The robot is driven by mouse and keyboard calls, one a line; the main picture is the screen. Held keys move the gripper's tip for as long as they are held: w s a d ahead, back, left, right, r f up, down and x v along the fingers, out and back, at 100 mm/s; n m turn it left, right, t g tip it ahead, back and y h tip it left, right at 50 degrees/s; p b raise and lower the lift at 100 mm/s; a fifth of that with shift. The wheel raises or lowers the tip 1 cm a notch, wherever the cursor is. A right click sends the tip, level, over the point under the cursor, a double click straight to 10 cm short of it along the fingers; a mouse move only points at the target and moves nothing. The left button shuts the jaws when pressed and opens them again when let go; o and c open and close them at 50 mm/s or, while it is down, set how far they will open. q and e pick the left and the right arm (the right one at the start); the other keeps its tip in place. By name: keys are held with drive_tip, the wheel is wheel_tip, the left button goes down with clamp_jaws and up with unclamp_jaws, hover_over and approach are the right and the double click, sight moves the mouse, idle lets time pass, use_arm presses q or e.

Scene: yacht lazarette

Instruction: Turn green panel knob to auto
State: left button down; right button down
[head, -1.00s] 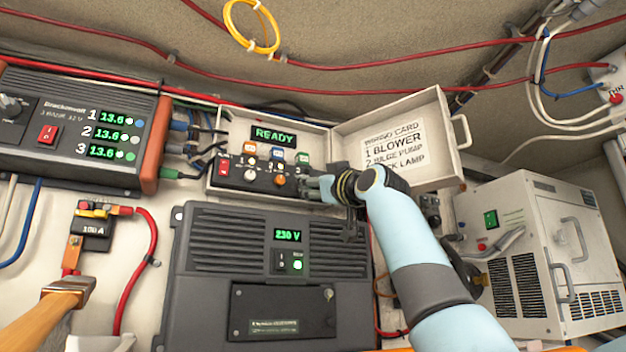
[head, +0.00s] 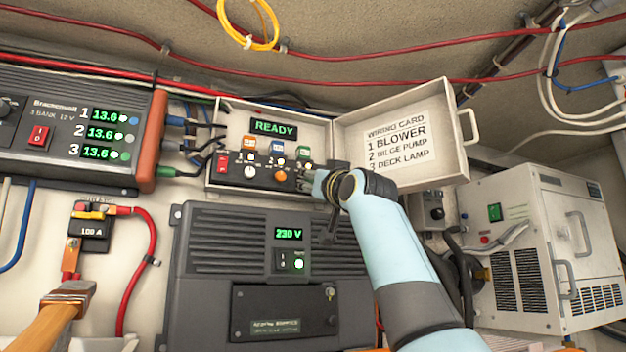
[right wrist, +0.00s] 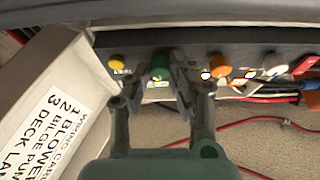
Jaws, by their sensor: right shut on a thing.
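The open panel box (head: 212,176) has a lit READY display (head: 274,128) and a row of knobs below colored tags. A white knob (head: 250,172) and an orange knob (head: 281,176) show left of my right gripper (head: 314,180). The green tag (head: 304,154) is just above the gripper, which hides the knob below it in the head view. In the right wrist view, my right gripper (right wrist: 162,78) is shut on the green knob (right wrist: 158,66), with a finger on each side. The knob's pointer and setting marks are not readable. My left gripper is not in view.
The open lid (head: 455,150) with a wiring card stands right of the knobs, close to my arm. A grey 230 V unit (head: 215,262) is below, and a charger (head: 60,105) is at left. In the wrist view, yellow (right wrist: 116,62) and orange (right wrist: 217,60) knobs flank the fingers.

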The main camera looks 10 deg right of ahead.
drive_tip(key=shift+f, duration=0.1)
drive_tip(key=c, duration=1.2)
unclamp_jaws()
drive_tip(key=v, duration=1.2)
drive_tip(key=shift+f, duration=0.1)
